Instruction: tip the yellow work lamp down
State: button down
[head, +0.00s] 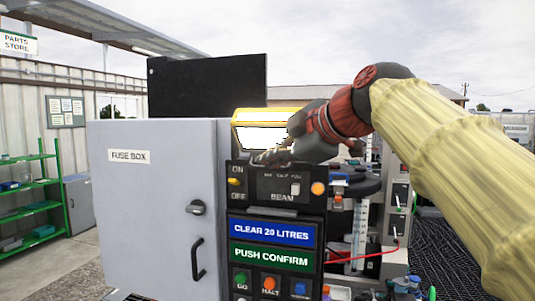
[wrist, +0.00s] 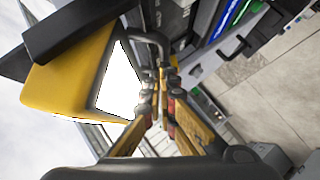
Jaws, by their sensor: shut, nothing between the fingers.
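The yellow work lamp (head: 268,112) stands behind the control panel in the head view, with its white face lit and turned toward me. Its right end is hidden behind my gripper (head: 268,158). In the wrist view the lamp (wrist: 62,75) fills the upper left, with its yellow housing and bright face close beside the fingers. My gripper (wrist: 160,88) is shut and empty, with the fingertips together near a grey bent bar (wrist: 148,40) beside the lamp. I cannot tell whether the fingers touch the bar or the lamp.
A grey fuse box (head: 150,220) with a black handle stands left of the control panel (head: 275,225), which has switches, labels and buttons. Equipment with a red cable crowds the right. Green shelves (head: 35,200) stand far left.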

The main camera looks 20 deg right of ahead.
jog(key=shift+w+d+f+b, duration=0.1)
jog(key=shift+w+f+b, duration=0.1)
jog(key=shift+b, duration=0.65)
jog(key=shift+r, duration=0.1)
